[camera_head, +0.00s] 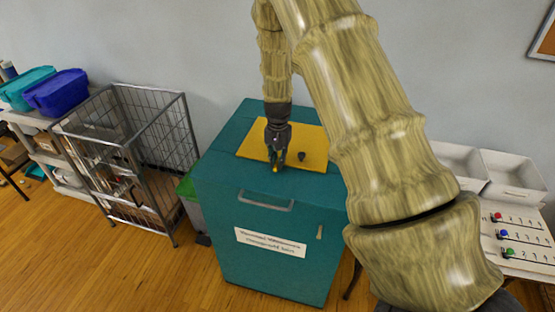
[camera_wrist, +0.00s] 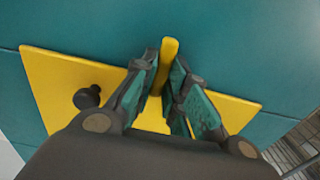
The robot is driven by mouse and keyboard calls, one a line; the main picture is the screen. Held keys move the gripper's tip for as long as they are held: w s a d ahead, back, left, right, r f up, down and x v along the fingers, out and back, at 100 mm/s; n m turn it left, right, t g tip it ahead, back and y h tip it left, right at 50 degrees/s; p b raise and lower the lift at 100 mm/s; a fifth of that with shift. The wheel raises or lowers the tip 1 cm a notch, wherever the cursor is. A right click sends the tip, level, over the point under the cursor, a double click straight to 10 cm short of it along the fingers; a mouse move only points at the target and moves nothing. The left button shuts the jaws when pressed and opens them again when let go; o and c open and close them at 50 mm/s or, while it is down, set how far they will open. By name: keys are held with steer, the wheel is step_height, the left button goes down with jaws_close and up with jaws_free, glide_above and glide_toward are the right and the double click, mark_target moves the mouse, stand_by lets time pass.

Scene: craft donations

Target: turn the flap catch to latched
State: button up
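A teal donation box (camera_head: 270,255) stands on the floor with a yellow flap (camera_head: 312,148) on its top. A small yellow tab at the flap's edge, which looks like the flap catch (camera_wrist: 169,50), reaches past the yellow panel over the teal top in the wrist view. My gripper (camera_head: 276,166) points down at it. In the wrist view my gripper's fingertips (camera_wrist: 165,72) are close together with the catch between them, apparently touching both sides. The fingers hide the catch's lower part. A dark round knob (camera_wrist: 88,97) stands on the flap beside my gripper.
The box front carries a grey bar handle (camera_head: 266,202), a label (camera_head: 270,242) and a short grey lever (camera_head: 319,232). A wire cage (camera_head: 130,150) stands to the left. White trays (camera_head: 514,178) and a board with coloured knobs (camera_head: 520,240) are at right.

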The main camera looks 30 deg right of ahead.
steer(key=o, duration=0.4)
steer(key=shift+o, duration=0.2)
step_height(320, 180, up, 12)
stand_by(0.5)
stand_by(0.4)
